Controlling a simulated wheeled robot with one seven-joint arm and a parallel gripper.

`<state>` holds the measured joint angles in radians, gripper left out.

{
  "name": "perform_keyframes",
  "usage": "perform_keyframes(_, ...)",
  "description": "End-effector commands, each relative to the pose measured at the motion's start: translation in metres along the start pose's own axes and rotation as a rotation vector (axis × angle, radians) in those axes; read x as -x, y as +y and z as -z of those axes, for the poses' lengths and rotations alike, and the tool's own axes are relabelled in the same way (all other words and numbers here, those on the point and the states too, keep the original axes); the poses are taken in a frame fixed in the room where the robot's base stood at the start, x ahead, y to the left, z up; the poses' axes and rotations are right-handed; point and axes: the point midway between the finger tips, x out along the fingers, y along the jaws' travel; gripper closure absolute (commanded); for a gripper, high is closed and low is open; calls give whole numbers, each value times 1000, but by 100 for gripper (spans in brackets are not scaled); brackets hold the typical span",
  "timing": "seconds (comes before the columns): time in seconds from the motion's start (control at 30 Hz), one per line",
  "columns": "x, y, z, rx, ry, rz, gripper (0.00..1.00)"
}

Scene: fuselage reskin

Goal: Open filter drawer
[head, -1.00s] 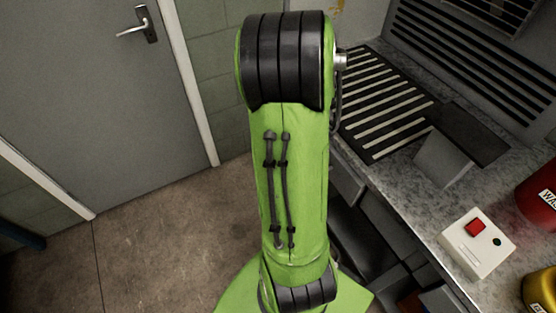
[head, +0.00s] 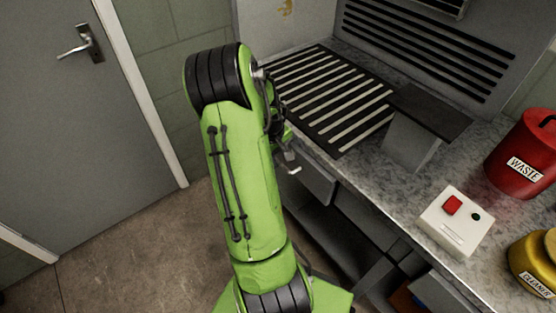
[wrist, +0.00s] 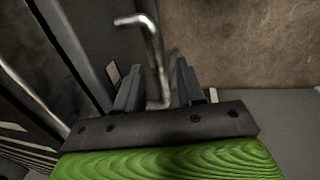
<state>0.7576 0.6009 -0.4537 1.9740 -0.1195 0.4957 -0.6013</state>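The drawer front (head: 316,181) is a grey panel under the counter's front edge, just right of my arm in the head view. A bent silver bar handle (head: 291,168) shows at its left; it also appears in the wrist view (wrist: 152,45). My gripper (wrist: 158,68) is open in the wrist view. Its two dark fingers are apart, with the handle's bar running between them and visible space on the right side. I cannot tell whether either finger touches the bar. In the head view my arm mostly hides the gripper.
A slotted grate (head: 330,95) lies on the speckled counter (head: 395,182). A white box with a red button (head: 455,222), a red WASTE can (head: 525,155) and a yellow CLEANER can (head: 535,262) stand on the right. Open floor (head: 120,240) and a door (head: 70,120) are left.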

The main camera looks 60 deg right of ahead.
Motion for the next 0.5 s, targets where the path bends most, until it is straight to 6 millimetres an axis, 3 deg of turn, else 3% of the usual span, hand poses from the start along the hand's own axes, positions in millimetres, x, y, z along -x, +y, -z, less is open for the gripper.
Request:
perform_keyframes(0.27,-3,0,0,0,1,0,62)
perform_keyframes(0.5,-3,0,0,0,1,0,96)
